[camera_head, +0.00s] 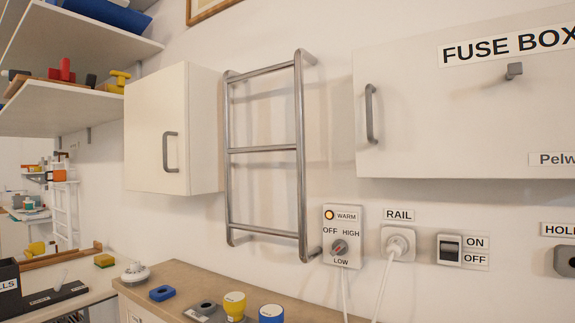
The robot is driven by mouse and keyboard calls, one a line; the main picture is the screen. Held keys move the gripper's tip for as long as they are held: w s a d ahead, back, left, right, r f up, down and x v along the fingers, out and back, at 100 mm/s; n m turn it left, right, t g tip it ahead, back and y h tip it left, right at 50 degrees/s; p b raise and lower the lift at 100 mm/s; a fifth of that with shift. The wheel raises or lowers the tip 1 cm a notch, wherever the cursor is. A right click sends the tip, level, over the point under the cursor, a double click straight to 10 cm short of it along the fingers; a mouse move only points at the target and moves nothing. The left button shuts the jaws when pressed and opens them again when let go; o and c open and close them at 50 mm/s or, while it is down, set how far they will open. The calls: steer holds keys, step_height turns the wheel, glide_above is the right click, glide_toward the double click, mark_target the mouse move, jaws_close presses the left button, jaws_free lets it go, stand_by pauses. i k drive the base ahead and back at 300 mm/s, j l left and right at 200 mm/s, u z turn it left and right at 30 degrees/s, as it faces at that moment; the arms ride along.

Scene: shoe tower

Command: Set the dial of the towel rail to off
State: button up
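The towel rail (303,140) is a grey metal ladder-shaped frame on the wall. Its white control box (354,216) hangs just right of its lower end. The grey dial (339,248) on the box has OFF marked at its upper left, HIGH at its upper right and LOW below. A red mark shows on the dial, but it is too small to tell its setting. The lamp (329,215) beside the WARM label glows orange. My gripper is not in view, and nothing covers the dial.
A plugged-in socket (398,242) labelled RAIL and an ON/OFF switch (450,248) sit right of the box. A white cabinet (150,110) is at left, the fuse box (430,110) at upper right. Yellow (234,306) and blue (271,314) pots stand on the counter below.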

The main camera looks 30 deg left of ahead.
mark_target(340, 247)
steer(key=u, duration=0.35)
steer(key=k+u, duration=0.15)
steer(key=u, duration=0.25)
steer(key=k+u, duration=0.2)
steer(key=u, duration=0.2)
steer(key=k+u, duration=0.15)
steer(key=u, duration=0.25)
